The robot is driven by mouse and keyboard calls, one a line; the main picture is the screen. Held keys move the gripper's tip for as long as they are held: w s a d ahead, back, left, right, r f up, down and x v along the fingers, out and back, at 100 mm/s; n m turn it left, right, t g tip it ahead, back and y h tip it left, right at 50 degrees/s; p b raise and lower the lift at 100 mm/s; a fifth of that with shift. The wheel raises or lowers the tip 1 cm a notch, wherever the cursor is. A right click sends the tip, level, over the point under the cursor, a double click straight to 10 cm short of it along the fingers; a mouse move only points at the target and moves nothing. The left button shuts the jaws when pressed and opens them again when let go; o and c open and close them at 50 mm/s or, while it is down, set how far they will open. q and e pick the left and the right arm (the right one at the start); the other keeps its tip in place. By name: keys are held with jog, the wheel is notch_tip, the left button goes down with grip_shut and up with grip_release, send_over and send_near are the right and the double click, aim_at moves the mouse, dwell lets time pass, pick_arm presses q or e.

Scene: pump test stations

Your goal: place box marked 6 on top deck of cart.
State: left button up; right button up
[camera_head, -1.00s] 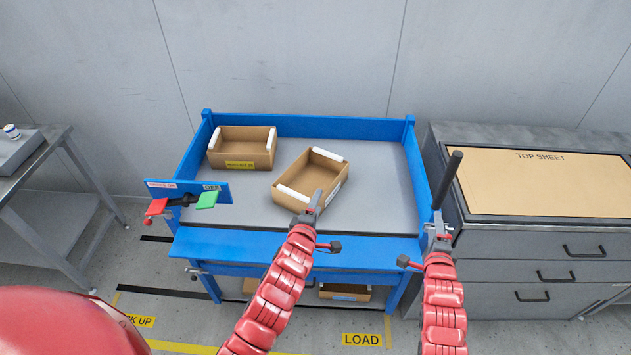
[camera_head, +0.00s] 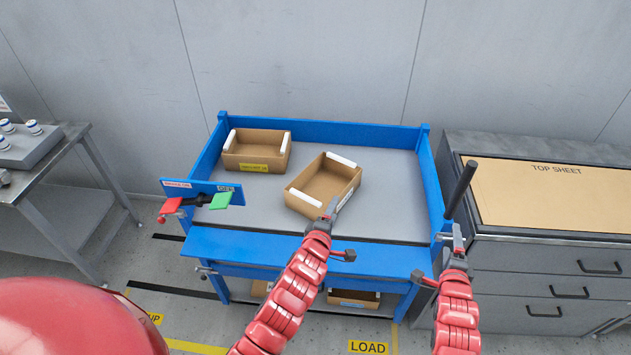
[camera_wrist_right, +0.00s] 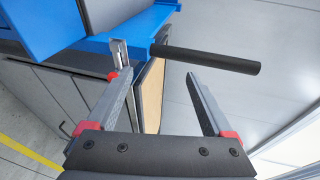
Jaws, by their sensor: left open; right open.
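The blue cart (camera_head: 300,241) has a grey top deck with raised blue edges. An open cardboard box (camera_head: 257,151) with a yellow label sits at the back left of the deck. A second open box (camera_head: 324,184) with white rim strips and a pale label sits turned near the middle. I cannot read a 6 on either. My left gripper (camera_head: 331,208) is open at that box's near right corner; I cannot tell if it touches. My right gripper (camera_head: 458,238) is open near the cart's black handle (camera_head: 460,189). The right wrist view shows the handle (camera_wrist_right: 210,59) beyond its spread fingers.
More boxes (camera_head: 353,299) sit on the cart's lower shelf, partly hidden. A grey drawer cabinet (camera_head: 545,275) stands close on the right. A metal table (camera_head: 50,160) stands at left. A red and green piece (camera_head: 197,202) sits on the cart's left front corner.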

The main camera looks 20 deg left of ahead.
jog(key=v, duration=1)
jog(key=shift+s+a+r, duration=0.2)
jog(key=shift+s+a, duration=0.1)
jog(key=shift+s, duration=0.05)
